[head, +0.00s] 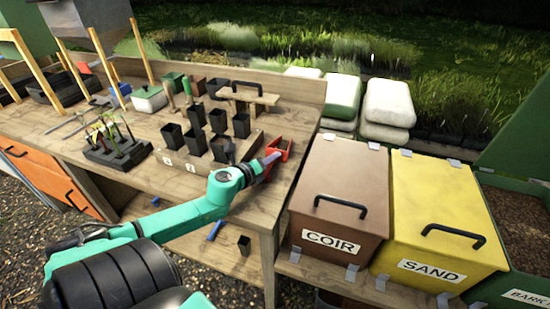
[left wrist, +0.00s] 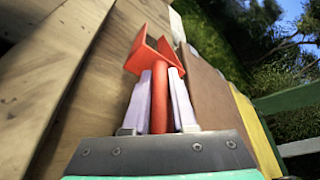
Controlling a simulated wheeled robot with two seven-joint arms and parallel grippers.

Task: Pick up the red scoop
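The red scoop (head: 279,148) is at the right end of the wooden bench, near the bench's right edge. In the left wrist view its open square pan (left wrist: 155,52) points away from me and its round red handle (left wrist: 159,105) runs back between my fingers. My left gripper (head: 270,160) reaches it from the front left. Its two pale fingers (left wrist: 162,80) lie on either side of the handle and appear closed against it near the tips. I cannot tell whether the scoop touches the bench top. My right gripper is not in view.
A low wooden tray (head: 185,168) with black pots stands left of the scoop. A brown COIR bin (head: 340,175) and a yellow SAND bin (head: 440,190) stand to the right. A wooden float (head: 248,96) with a black handle lies behind. Bare bench top (head: 295,118) lies behind the scoop.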

